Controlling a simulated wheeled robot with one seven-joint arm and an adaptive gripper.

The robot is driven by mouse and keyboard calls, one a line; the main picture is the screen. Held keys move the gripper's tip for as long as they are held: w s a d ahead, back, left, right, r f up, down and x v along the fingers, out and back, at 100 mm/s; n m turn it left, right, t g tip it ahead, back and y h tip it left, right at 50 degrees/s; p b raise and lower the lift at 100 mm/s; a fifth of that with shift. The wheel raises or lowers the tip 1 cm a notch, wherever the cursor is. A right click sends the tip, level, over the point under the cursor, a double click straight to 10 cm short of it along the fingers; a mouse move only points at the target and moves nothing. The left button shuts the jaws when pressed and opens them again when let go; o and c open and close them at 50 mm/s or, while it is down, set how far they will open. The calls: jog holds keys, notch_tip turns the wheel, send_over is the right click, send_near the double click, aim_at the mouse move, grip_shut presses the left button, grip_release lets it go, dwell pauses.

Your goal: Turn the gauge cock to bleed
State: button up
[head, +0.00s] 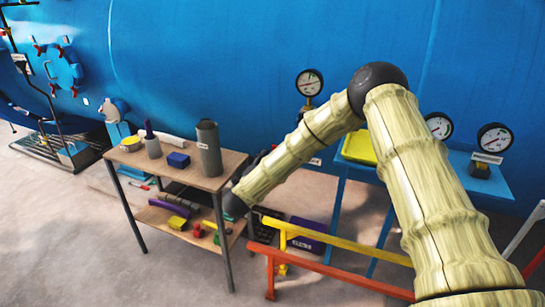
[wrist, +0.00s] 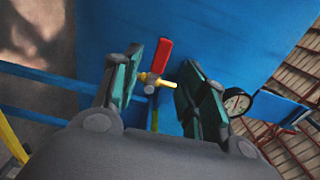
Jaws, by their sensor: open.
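In the wrist view, the gauge cock is a small brass and grey valve (wrist: 150,80) with a red lever handle (wrist: 161,58). The handle points up and slightly right in the picture, and a yellow brass stub sticks out to the right. My gripper (wrist: 157,72) is open, with one green-padded finger on each side of the cock. Neither finger clearly touches it; the depth between them is hard to tell. A round white dial gauge (wrist: 237,102) is right of the right finger. In the head view, my arm hides the cock and my gripper; a dial gauge (head: 310,82) stands above the forearm.
A big blue vessel (head: 230,50) fills the background. A two-shelf cart (head: 165,175) with bottles and blocks stands left of my arm. A blue stand (head: 335,205) with a yellow tray (head: 358,148) and more gauges (head: 494,137) is at right. Yellow and orange rails (head: 340,247) cross in front.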

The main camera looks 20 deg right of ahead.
jog(key=shift+v, duration=2.2)
jog(key=shift+f, duration=0.1)
jog(key=s+a+f+n+g+y+p, duration=0.1)
jog(key=s+a+f+n+g+y, duration=0.3)
jog(key=s+f+n, duration=0.6)
jog(key=s+a+f+n+y+p, duration=0.1)
jog(key=s+f+n+y, duration=0.6)
jog(key=s+f, duration=0.75)
jog(key=s+d+f+n+g, duration=0.2)
jog(key=s+g, duration=0.1)
jog(key=s, duration=0.7)
jog(key=s+d+f+n+g+p, duration=0.1)
jog(key=s+d+f+n+g, duration=0.1)
jog(key=s, duration=0.8)
jog(key=s+d+f+n+g, duration=0.2)
jog(key=s+n+g, duration=0.2)
jog(key=s, duration=0.6)
jog(key=shift+d+g+y, duration=0.15)
jog(key=shift+g+y, duration=0.15)
jog(key=shift+g, duration=0.1)
jog(key=shift+c, duration=0.8)
jog(key=shift+w, duration=0.1)
